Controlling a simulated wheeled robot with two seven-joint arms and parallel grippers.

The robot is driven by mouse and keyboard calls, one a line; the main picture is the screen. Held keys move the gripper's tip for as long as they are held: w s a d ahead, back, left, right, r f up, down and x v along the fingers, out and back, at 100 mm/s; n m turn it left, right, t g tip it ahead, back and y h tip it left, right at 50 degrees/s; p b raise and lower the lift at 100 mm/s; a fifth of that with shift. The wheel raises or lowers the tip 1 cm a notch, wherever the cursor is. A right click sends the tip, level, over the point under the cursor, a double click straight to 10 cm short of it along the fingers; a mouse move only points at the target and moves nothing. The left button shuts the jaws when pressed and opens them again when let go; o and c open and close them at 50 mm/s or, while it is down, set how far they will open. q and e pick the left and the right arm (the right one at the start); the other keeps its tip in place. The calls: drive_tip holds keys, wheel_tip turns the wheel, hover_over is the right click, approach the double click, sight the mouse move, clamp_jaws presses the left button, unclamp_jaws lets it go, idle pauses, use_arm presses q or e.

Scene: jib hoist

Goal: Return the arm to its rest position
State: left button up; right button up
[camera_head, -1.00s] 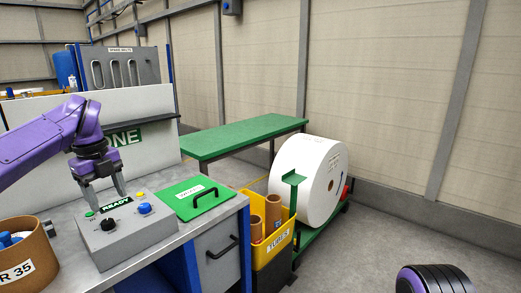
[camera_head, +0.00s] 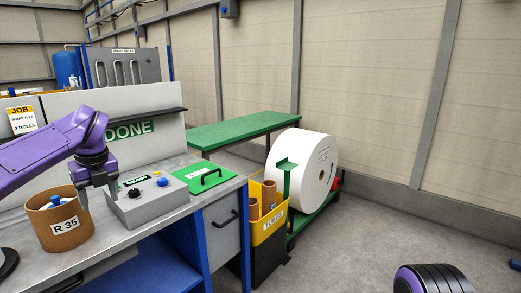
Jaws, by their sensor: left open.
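My left gripper (camera_head: 98,193) hangs open and empty, fingers down, at the left edge of the grey control box (camera_head: 150,205) on the workbench. The box carries a green READY label, a black knob, a blue button and a yellow button. The purple left arm reaches in from the left, above the brown round container (camera_head: 62,232) labelled R 35. One fingertip overlaps the container's right rim in the picture; I cannot tell whether it touches. A purple and black part of mine shows at the bottom right. My right gripper is not in view.
A green lid with a black handle (camera_head: 204,178) lies right of the box. A yellow bin (camera_head: 266,229) with brown tubes stands beside the bench. A white roll (camera_head: 304,171) sits on a green cart before a green table (camera_head: 243,130).

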use_arm(q)
drive_tip(key=w+d+f+m+t+y, duration=0.1)
drive_tip(key=d+f+m+t+y, duration=0.25)
drive_tip(key=f+m, duration=0.7)
drive_tip(key=d+f+m+t+y, duration=0.2)
drive_tip(key=f+m+t+y, duration=0.15)
drive_tip(key=f+m, duration=0.65)
drive_tip(key=s+d+f+m+h, duration=0.1)
drive_tip(key=s+d+f+m, duration=0.25)
drive_tip(key=f, duration=0.25)
drive_tip(key=s+d+f+m+h, duration=0.1)
drive_tip(key=s+d+f+m, duration=0.1)
drive_tip(key=s+f+m, duration=0.35)
drive_tip(key=s+f+m+g+h, duration=0.1)
drive_tip(key=s+f+m, duration=0.2)
drive_tip(key=s, duration=0.7)
drive_tip(key=s+f+m+g+h, duration=0.1)
drive_tip(key=s+f+m+g, duration=0.1)
drive_tip(key=s+f, duration=0.5)
drive_tip(key=s+f+m+g+h, duration=0.1)
drive_tip(key=s+f+m, duration=0.3)
drive_tip(key=s, duration=1)
drive_tip(key=shift+s+a+f+m+g+h, duration=0.2)
drive_tip(key=shift+a+f+m+g+h, duration=0.2)
drive_tip(key=shift+g, duration=0.2)
